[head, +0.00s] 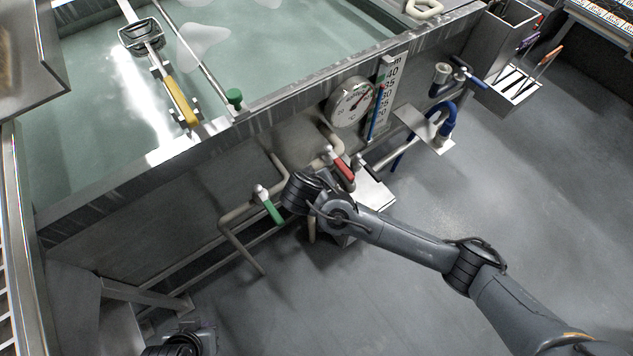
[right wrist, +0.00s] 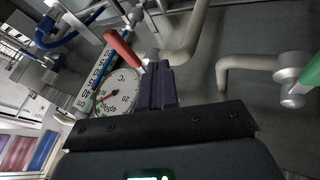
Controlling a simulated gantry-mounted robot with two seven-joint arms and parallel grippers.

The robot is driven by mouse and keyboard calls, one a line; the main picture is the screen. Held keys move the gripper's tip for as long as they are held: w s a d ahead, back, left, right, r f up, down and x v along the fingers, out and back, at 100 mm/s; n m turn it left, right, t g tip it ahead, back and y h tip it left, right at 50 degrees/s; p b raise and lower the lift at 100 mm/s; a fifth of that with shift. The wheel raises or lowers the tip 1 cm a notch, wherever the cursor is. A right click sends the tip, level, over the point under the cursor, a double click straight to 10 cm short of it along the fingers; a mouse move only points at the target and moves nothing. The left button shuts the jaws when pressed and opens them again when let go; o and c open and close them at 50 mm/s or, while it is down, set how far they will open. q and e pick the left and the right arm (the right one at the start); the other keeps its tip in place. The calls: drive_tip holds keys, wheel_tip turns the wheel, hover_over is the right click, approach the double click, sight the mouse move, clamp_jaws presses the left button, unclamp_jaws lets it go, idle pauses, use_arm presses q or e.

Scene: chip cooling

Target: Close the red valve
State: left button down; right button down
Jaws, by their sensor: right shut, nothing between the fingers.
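The red valve handle (head: 343,168) is on a pale pipe at the front of the steel tank. It slants down to the right from its white valve body (head: 328,152). My right arm's wrist is just below and left of it in the head view, where the fingers are hidden. In the right wrist view my right gripper (right wrist: 157,68) is shut and empty. The red handle (right wrist: 122,48) shows just left of the fingertips, its end close to them. I cannot tell if they touch.
A green valve handle (head: 273,211) sits left of my right wrist, also in the right wrist view (right wrist: 311,72). A round gauge (head: 350,102) and a level scale (head: 389,95) are above. A blue hose (head: 448,120) hangs at right.

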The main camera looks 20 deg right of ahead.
sight(340, 170)
drive_tip(key=w+d+f+b, duration=0.1)
drive_tip(key=w+d+f, duration=0.2)
drive_tip(key=d, duration=0.2)
drive_tip(key=shift+w+d+f, duration=0.2)
drive_tip(key=shift+f, duration=0.15)
drive_tip(key=shift+d+r+p, duration=0.2)
drive_tip(key=shift+d+p, duration=0.4)
drive_tip(key=shift+p, duration=0.55)
drive_tip(key=shift+w+f, duration=0.1)
drive_tip(key=shift+f, duration=0.05)
drive_tip(key=shift+d, duration=0.1)
